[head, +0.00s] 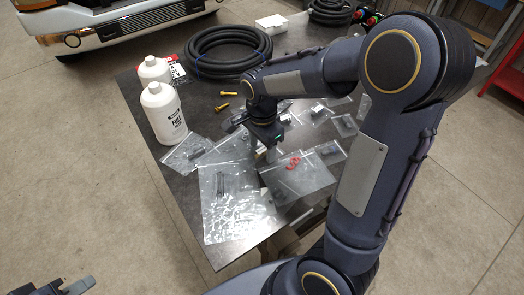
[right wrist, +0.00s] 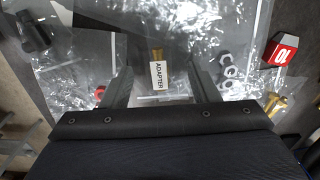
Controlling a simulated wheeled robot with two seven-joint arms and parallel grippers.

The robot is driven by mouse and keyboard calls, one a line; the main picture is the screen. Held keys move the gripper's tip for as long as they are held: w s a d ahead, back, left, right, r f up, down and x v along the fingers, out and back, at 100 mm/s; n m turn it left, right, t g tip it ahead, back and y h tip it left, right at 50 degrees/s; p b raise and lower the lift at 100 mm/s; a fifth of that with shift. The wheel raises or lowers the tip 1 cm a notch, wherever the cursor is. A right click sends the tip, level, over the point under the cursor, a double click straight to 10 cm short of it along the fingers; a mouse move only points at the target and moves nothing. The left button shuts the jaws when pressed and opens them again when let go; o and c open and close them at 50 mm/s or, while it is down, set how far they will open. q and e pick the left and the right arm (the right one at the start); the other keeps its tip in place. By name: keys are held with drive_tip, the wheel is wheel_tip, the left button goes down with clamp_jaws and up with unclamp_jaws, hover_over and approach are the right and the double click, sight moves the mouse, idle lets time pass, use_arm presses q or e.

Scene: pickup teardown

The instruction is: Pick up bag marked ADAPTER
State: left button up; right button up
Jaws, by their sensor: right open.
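The clear bag with the white ADAPTER label (right wrist: 158,75) shows in the right wrist view, with a brass piece at the label's top end. My right gripper (right wrist: 158,85) is open, its two fingers on either side of the label. In the head view my right gripper (head: 268,150) points down over the bags in the middle of the table, and I cannot pick out the ADAPTER label there. My left gripper (head: 78,286) shows only in part at the bottom left of the head view, away from the table.
The dark table (head: 135,95) holds several clear bags, including a large one (head: 225,205) at the front.

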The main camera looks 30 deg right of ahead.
drive_tip(key=shift+f, duration=0.25)
drive_tip(key=c, duration=1.1)
drive_tip(key=shift+o, duration=0.2)
drive_tip(key=shift+r, duration=0.1)
